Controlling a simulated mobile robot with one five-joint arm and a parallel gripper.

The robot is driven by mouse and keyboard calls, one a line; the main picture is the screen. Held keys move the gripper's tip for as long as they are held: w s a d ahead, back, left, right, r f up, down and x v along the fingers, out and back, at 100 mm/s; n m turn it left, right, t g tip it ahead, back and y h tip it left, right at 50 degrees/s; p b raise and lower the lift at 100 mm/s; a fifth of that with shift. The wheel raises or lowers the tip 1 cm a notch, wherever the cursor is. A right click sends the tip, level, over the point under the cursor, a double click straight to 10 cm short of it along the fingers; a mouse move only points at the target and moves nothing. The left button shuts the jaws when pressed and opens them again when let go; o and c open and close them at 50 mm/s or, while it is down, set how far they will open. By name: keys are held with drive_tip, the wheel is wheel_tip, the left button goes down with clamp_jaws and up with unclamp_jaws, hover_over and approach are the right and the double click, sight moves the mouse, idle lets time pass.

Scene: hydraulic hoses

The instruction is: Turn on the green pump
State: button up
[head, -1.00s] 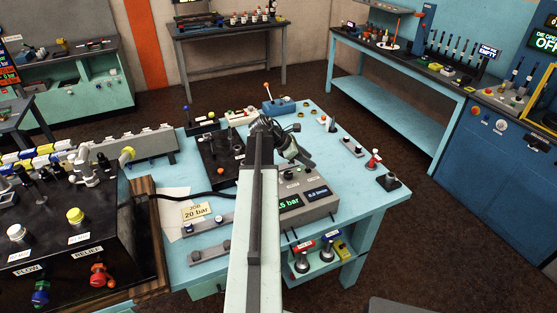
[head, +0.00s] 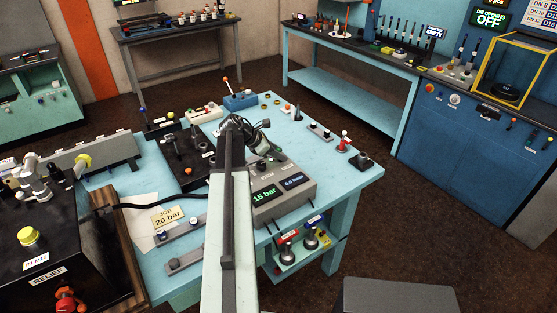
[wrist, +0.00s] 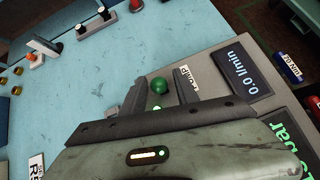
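The green pump button (wrist: 159,85) is a round green knob on a grey console, beside a white label (wrist: 189,79) that seems to read PUMP. In the wrist view it shows just beyond my gripper (wrist: 158,92), whose dark fingers appear parted on either side of it; I see no clear contact. In the head view my gripper (head: 255,140) is over the back of the console (head: 283,196), and the green button cannot be made out there. The console's displays show 15 bar (head: 265,195) and, in the wrist view, 0.0 l/min (wrist: 240,77).
The light-blue table holds a lever box (head: 240,101), a dark block (head: 188,158) and a red-topped fitting (head: 343,143). A black unit (head: 45,240) with a yellow knob stands at left. A grey box (head: 395,297) is at the front right. Dark floor is free at right.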

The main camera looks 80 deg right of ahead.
clamp_jaws()
drive_tip(key=shift+w+a+f+g+b, duration=0.2)
drive_tip(key=shift+f+g+b, duration=0.15)
drive_tip(key=shift+b, duration=0.65)
drive_tip(key=shift+a+r+g+h+b, duration=0.15)
drive_tip(key=shift+g+h+b, duration=0.2)
drive_tip(key=shift+h+b, duration=0.25)
drive_tip(key=shift+r, duration=0.15)
unclamp_jaws()
